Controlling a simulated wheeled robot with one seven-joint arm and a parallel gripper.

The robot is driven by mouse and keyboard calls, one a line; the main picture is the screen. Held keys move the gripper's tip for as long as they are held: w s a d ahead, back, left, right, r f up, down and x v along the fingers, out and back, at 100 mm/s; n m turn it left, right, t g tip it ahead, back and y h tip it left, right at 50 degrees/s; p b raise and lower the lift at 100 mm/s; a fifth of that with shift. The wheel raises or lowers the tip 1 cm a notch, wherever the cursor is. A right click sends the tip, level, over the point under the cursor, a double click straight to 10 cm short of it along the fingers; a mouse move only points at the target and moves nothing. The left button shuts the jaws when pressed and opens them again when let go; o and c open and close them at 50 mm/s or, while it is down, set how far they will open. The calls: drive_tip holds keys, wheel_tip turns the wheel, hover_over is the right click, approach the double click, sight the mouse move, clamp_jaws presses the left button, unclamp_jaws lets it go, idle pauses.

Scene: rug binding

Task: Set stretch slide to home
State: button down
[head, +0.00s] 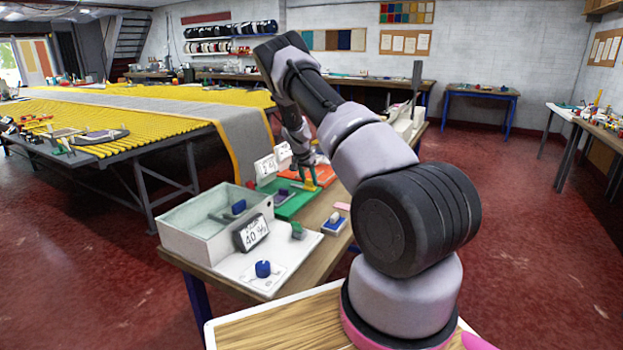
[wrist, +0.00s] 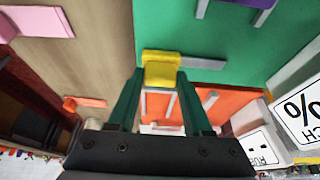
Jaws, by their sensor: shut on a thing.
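My gripper (wrist: 162,100) reaches down over the bench, with its two green fingers closed around a yellow block (wrist: 161,70). In the head view my gripper (head: 306,178) is small and partly hides the yellow block (head: 311,186). The block sits near the border of a green panel (wrist: 190,28) and an orange panel (wrist: 228,104). A purple knob (wrist: 262,14) and grey slots show on the green panel. A tilted sign (wrist: 300,110) shows "CH" and "%"; the rest is cut off. I cannot tell which slide is the stretch slide.
A blue knob (head: 263,268) and a green knob (head: 297,230) are nearby.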

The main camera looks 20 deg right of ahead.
drive_tip(key=s+a, duration=0.2)
drive_tip(key=a, duration=0.1)
drive_tip(key=shift+s+a, duration=0.1)
drive_tip(key=shift+s, duration=0.15)
drive_tip(key=shift+f, duration=0.1)
drive_tip(key=shift+c, duration=1.6)
unclamp_jaws()
drive_tip(key=shift+a, duration=0.15)
drive_tip(key=v, duration=1.1)
